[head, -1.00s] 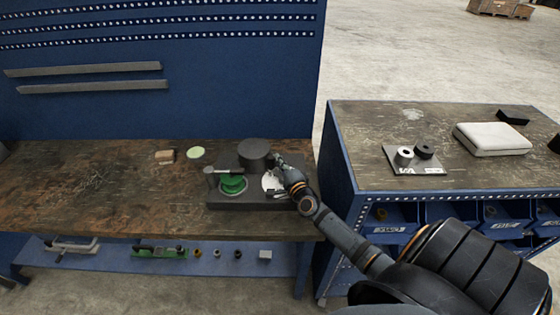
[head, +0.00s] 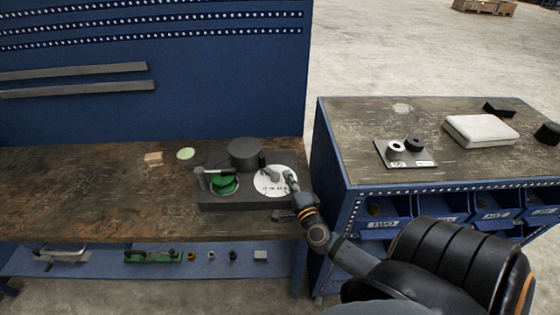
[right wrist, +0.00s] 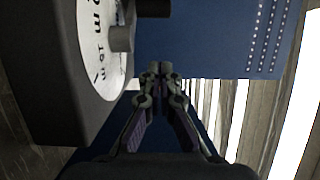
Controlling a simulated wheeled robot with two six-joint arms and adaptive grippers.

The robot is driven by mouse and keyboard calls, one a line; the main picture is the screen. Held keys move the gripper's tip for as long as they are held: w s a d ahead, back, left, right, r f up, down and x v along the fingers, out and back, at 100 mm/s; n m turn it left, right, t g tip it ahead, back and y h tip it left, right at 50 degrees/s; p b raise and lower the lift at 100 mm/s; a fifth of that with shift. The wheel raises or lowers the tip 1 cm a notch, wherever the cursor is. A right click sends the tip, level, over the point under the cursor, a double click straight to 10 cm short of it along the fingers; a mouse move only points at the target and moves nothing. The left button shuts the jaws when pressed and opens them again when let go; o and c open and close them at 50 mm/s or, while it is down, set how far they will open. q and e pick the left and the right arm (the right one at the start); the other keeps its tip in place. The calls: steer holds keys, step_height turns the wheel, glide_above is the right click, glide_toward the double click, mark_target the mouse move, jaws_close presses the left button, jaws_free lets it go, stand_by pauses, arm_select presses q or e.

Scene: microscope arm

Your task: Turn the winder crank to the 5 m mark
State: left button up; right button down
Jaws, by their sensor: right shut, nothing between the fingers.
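The winder's dark base (head: 245,203) sits on the bench. It carries a black cylinder (head: 245,153), a green spool (head: 224,186) and a white dial (head: 273,187) with black markings. A small grey crank part (head: 270,174) stands over the dial, with a dark upright piece (head: 262,160) behind it. My right gripper (head: 290,178) is at the dial's right edge, shut and empty. In the right wrist view its fingertips (right wrist: 160,68) meet, apart from the grey peg (right wrist: 121,40) over the dial (right wrist: 95,50). Which mark the crank points to is unclear. My left gripper is out of view.
A wooden block (head: 153,158) and a pale green disc (head: 186,153) lie left of the winder. The blue back panel (head: 150,115) rises behind. A second bench (head: 350,120) at the right holds a small plate with cylinders (head: 405,156) and a white case (head: 481,131).

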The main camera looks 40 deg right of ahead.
steer(key=shift+w+d+f+m+g+h, duration=0.2)
steer(key=shift+w+m+g+h, duration=0.15)
steer(key=shift+h, duration=0.25)
steer(key=shift+w+d+r, duration=0.1)
steer(key=shift+w+d, duration=0.1)
steer(key=shift+w, duration=0.15)
steer(key=x, duration=0.8)
steer(key=shift+w+d, duration=0.15)
steer(key=shift+w, duration=0.2)
steer(key=a, duration=0.1)
steer(key=a+p, duration=0.1)
steer(key=a, duration=0.1)
steer(key=shift+w, duration=0.25)
steer(key=shift+a, duration=0.5)
steer(key=shift+d, duration=0.1)
